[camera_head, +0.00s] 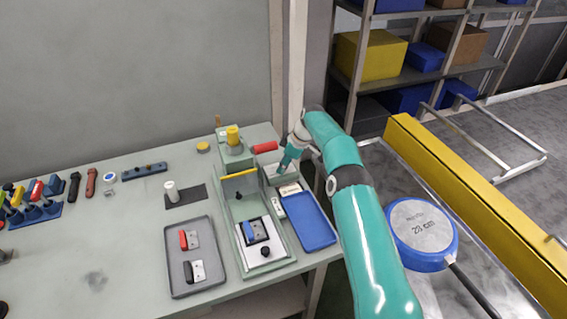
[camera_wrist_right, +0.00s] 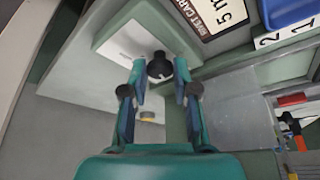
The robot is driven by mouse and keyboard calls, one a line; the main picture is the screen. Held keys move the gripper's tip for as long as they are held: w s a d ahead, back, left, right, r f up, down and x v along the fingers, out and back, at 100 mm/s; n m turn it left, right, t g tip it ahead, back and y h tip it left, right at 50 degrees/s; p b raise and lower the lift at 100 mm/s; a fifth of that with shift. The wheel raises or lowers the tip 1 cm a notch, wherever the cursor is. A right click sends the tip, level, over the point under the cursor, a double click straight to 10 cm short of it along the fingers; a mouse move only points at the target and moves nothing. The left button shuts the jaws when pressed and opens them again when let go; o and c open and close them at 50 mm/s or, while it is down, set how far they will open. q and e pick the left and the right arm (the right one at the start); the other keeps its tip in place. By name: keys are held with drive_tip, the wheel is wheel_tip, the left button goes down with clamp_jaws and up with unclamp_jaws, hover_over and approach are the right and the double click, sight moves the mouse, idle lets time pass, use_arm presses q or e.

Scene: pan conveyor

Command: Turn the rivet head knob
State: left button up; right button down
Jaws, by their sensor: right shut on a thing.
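The rivet head knob (camera_wrist_right: 160,68) is a small dark knob on a light grey box (camera_wrist_right: 112,32), seen in the right wrist view. My right gripper (camera_wrist_right: 160,76) has one finger on each side of the knob and is shut on it. In the head view my right gripper (camera_head: 283,167) reaches down onto the box (camera_head: 274,180) at the right edge of the bench, and it hides the knob there. A pointer or mark on the knob is too small to read. My left gripper is not in view.
A blue tray (camera_head: 312,232) and a white label card (camera_head: 290,190) lie just in front of the box. A red cylinder (camera_head: 265,147) and a green fixture (camera_head: 236,154) stand close behind and left. A grey tray (camera_head: 175,268) holds two small parts.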

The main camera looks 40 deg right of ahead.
drive_tip(key=shift+r, duration=0.1)
idle(0.3)
drive_tip(key=c, duration=0.9)
unclamp_jaws()
drive_tip(key=v, duration=1.1)
drive_tip(key=shift+s+d+r, duration=0.15)
drive_tip(key=shift+d+r, duration=0.05)
drive_tip(key=shift+r, duration=0.15)
